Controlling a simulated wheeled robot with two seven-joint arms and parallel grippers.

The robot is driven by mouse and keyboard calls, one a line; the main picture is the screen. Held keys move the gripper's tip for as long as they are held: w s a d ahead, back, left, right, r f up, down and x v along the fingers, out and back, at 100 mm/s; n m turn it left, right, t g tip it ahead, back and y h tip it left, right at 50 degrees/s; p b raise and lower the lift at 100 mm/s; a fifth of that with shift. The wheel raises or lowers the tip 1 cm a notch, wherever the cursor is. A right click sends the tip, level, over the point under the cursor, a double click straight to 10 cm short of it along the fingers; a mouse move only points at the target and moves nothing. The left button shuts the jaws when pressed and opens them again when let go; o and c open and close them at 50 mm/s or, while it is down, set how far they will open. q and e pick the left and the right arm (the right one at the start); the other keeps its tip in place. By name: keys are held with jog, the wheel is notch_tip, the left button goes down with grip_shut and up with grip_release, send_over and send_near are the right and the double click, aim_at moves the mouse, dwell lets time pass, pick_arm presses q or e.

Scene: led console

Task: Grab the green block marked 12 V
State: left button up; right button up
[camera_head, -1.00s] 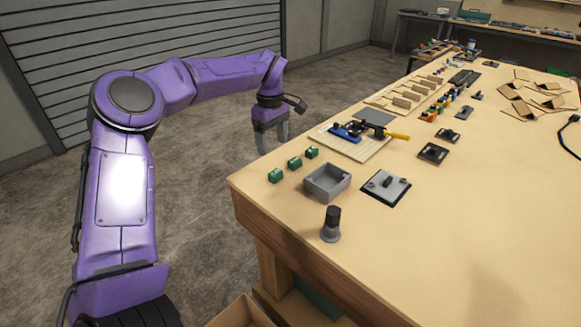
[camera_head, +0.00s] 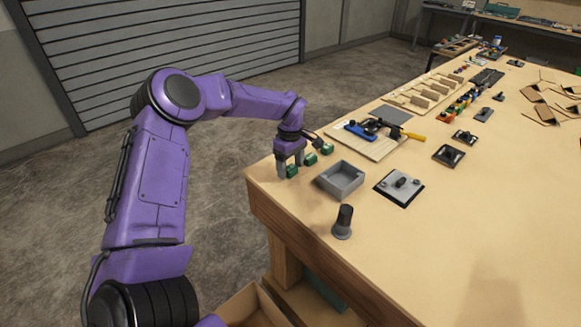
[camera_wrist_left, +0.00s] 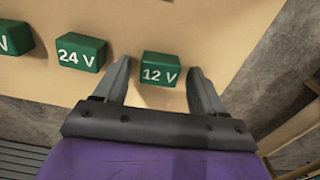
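The green block marked 12 V (camera_wrist_left: 160,70) lies on the table near its left edge. In the left wrist view it sits between the tips of my left gripper (camera_wrist_left: 160,82), with a gap on each side. In the head view my left gripper (camera_head: 290,168) is over the nearest green block (camera_head: 291,171) of a row. Its fingers are open and point down. A green block marked 24 V (camera_wrist_left: 80,54) lies to the left in the wrist view, just outside the left finger. My right gripper is in neither view.
A third green block (camera_wrist_left: 14,38) is at the wrist view's left edge. A grey open box (camera_head: 341,181), a dark knob on a grey base (camera_head: 343,222) and a switch plate (camera_head: 399,188) stand nearby. A wooden board (camera_head: 367,144) with tools lies behind.

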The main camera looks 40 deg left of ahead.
pick_arm(q)
jog(key=c, duration=0.9)
